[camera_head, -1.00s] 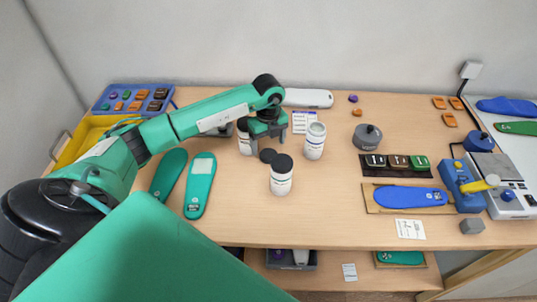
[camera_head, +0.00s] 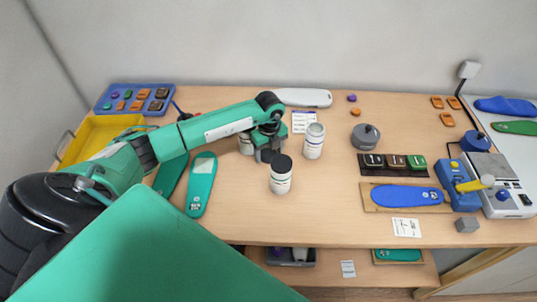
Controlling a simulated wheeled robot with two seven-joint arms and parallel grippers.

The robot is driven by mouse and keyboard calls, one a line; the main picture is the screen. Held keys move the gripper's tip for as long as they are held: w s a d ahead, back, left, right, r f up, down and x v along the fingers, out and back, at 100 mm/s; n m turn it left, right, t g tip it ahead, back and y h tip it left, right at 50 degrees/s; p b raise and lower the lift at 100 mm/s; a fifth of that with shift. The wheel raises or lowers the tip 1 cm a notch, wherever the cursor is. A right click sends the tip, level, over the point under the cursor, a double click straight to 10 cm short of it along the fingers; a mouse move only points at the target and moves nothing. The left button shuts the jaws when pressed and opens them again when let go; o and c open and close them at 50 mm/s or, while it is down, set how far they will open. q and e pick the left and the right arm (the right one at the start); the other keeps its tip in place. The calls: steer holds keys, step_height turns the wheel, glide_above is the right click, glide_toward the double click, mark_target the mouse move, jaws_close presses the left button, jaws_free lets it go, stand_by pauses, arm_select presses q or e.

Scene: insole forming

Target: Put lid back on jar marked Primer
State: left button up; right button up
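My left gripper (camera_head: 267,154) points down at the table between the jars. A loose black lid that lay here is now hidden by it, and I cannot tell whether the fingers hold it. An open white jar (camera_head: 314,146) stands upright to the right of the gripper, its top uncovered. A second white jar (camera_head: 281,183) with a black lid (camera_head: 281,163) on it stands just in front of the gripper. A third white jar (camera_head: 246,146) is partly hidden behind my arm. The jar labels are too small to read. My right gripper is out of view.
Green insoles (camera_head: 202,185) lie to the left, partly under my arm. A grey round pot (camera_head: 366,138) stands to the right, beyond a clear stretch of table. A blue insole on a board (camera_head: 407,196) and a blue device (camera_head: 459,187) are further right.

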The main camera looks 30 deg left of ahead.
mark_target(269, 155)
arm_select(q)
steer(key=c, duration=0.6)
steer(key=shift+c, duration=0.2)
steer(key=shift+r, duration=0.1)
steer(key=shift+r, duration=0.5)
step_height(269, 155, up, 19)
steer(key=b, duration=0.4)
